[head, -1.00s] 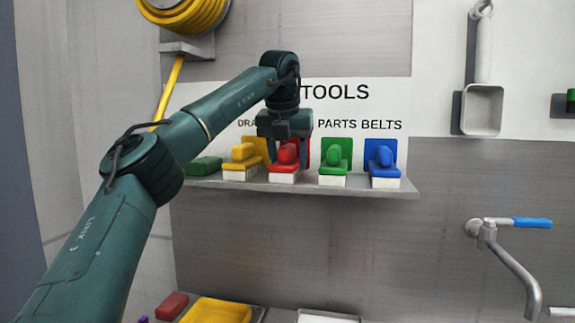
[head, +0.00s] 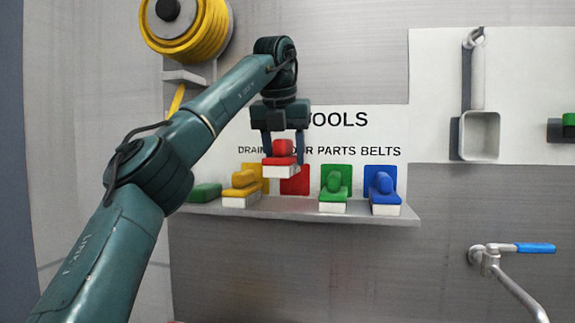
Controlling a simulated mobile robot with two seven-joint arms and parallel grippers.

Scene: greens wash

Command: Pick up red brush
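The red brush (head: 281,161) has a red handle and a pale bristle block. My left gripper (head: 283,148) has its fingers on both sides of the red handle and holds the brush up, clear of the shelf (head: 300,211). The brush is roughly level, in front of a red backing plate (head: 295,181) on the wall. My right gripper is not in the head view.
A yellow brush (head: 241,186), a green brush (head: 333,187) and a blue brush (head: 382,188) stand on the shelf. A green pad (head: 205,193) lies at its left end. A tap with a blue lever (head: 535,248) is at the lower right.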

